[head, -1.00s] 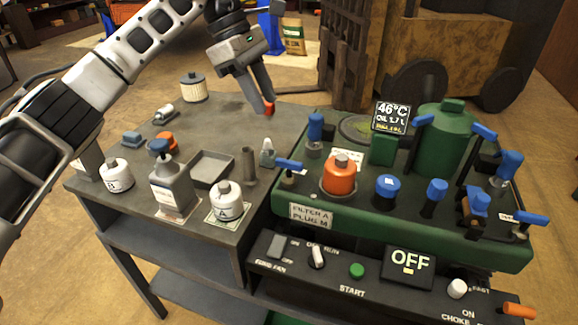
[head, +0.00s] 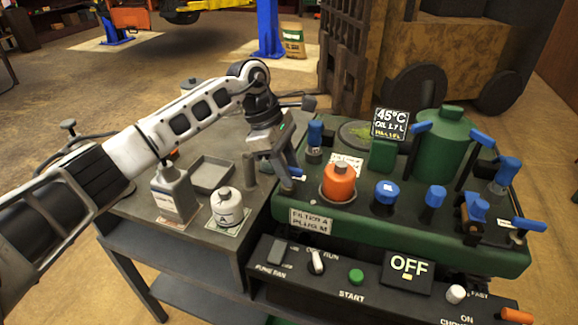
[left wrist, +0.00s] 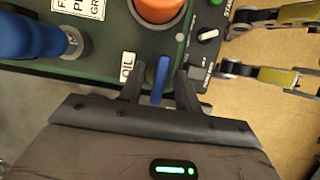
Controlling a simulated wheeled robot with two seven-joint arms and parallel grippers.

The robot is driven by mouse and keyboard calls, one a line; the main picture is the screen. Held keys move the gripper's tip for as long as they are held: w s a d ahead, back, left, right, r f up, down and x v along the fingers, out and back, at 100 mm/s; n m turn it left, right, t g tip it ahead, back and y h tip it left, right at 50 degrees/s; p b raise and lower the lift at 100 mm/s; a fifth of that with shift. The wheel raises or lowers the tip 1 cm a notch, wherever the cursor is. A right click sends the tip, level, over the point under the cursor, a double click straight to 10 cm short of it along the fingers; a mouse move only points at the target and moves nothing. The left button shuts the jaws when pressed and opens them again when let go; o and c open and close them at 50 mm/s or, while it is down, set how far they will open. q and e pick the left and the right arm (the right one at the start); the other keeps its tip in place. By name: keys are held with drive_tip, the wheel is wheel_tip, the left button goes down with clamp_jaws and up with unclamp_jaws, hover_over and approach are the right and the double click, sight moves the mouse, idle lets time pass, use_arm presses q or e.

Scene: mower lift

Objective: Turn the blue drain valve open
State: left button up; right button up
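The blue drain valve handle (head: 298,173) is at the left front corner of the green machine top, beside the orange filter. My left gripper (head: 289,181) is down at this handle and partly hides it in the head view. In the left wrist view the blue handle (left wrist: 162,76) stands between the two dark fingers of my left gripper (left wrist: 160,84), with a visible gap on each side. The fingers are apart and not shut on it. An "OIL" label (left wrist: 127,66) is beside it. My right gripper is in no view.
The orange filter (head: 340,183) and a blue-topped post (head: 315,134) stand close to the left gripper. A white filter (head: 227,206), grey bottle (head: 175,191) and tray (head: 212,173) are on the bench to the left. The control panel (head: 330,280) is below in front.

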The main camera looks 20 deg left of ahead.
use_arm(q)
drive_tip(key=shift+d+f, duration=0.1)
drive_tip(key=shift+f, duration=0.1)
clamp_jaws()
